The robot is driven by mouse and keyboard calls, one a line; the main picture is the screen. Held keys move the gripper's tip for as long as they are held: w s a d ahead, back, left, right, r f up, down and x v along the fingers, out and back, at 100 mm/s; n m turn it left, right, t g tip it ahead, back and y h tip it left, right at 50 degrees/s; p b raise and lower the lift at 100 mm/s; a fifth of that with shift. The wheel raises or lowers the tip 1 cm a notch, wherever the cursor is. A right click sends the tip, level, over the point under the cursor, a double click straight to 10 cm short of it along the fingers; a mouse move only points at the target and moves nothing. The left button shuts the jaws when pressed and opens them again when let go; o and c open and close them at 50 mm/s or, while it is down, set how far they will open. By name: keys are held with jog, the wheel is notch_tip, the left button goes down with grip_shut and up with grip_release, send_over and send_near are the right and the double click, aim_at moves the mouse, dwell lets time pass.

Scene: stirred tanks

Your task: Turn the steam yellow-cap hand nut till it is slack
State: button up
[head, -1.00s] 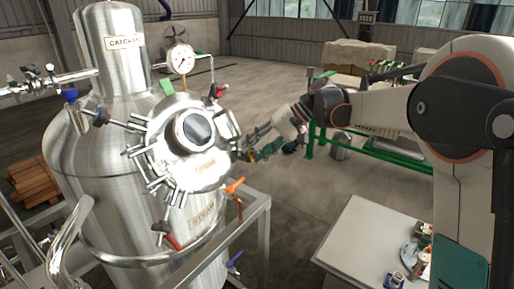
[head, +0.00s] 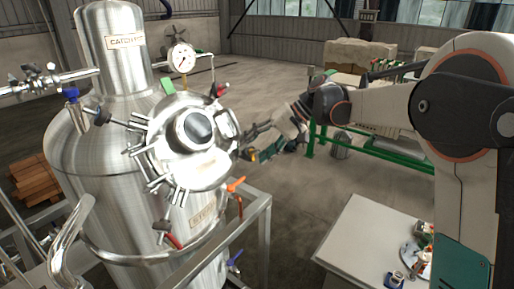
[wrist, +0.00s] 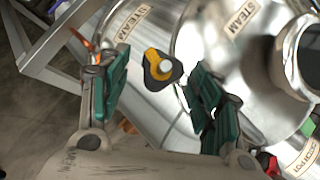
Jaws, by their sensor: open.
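The steam yellow-cap hand nut (wrist: 158,70) shows in the wrist view as a yellow piece with a pale centre and a dark base, against the steel of the tank. A STEAM label (wrist: 134,22) is just above it. My gripper (wrist: 160,82) is open, with one green-padded finger on each side of the nut. There are visible gaps, and neither finger appears to touch it. In the head view my gripper (head: 252,146) is at the right side of the tank's round lid (head: 190,150).
The steel tank (head: 110,200) carries several clamps around its lid and a pressure gauge (head: 182,59) behind. A grey frame rail (head: 240,222) runs in front of it. A white table (head: 365,235) with small items stands at the right. Open floor lies between.

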jog(key=shift+r, duration=0.1)
jog(key=v, duration=1.1)
jog(key=shift+d+r, duration=0.25)
jog(key=shift+d, duration=0.1)
